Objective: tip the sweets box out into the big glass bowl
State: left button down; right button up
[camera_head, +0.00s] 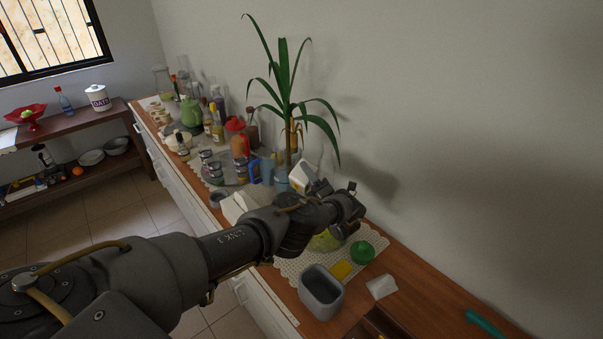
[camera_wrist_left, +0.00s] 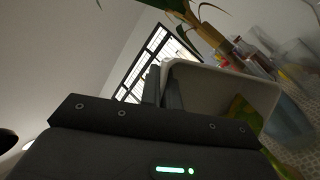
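A white, open-topped box (camera_head: 301,176), which I take for the sweets box, is tilted above the counter in the head view. It also shows in the left wrist view (camera_wrist_left: 215,88), with its pale inside facing the camera. My left gripper (camera_wrist_left: 165,85) has its fingers close together at the box's rim and appears to hold its wall. In the head view the left gripper (camera_head: 322,188) is beside the box. Green and yellow matter (camera_wrist_left: 243,112) shows at the box's lower side. A yellow-green patch (camera_head: 324,242) lies below my arm; the bowl's outline is mostly hidden. My right gripper is out of view.
A grey open bin (camera_head: 321,291), a green round item (camera_head: 362,252), a yellow item (camera_head: 341,270) and a white piece (camera_head: 381,287) stand near. A tall plant (camera_head: 287,95) rises behind. Bottles and jars crowd the left; bare wood (camera_head: 430,300) lies right.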

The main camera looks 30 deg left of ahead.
pick_arm(q)
jog(key=shift+d+f+m+t+y+b, duration=0.2)
jog(key=shift+d+m+t+y+b, duration=0.25)
jog(key=shift+d+b, duration=0.35)
jog(key=shift+d+f+m+t+y+b, duration=0.2)
jog(key=shift+d+m+t+y+b, duration=0.15)
jog(key=shift+d+m+t+b, duration=0.4)
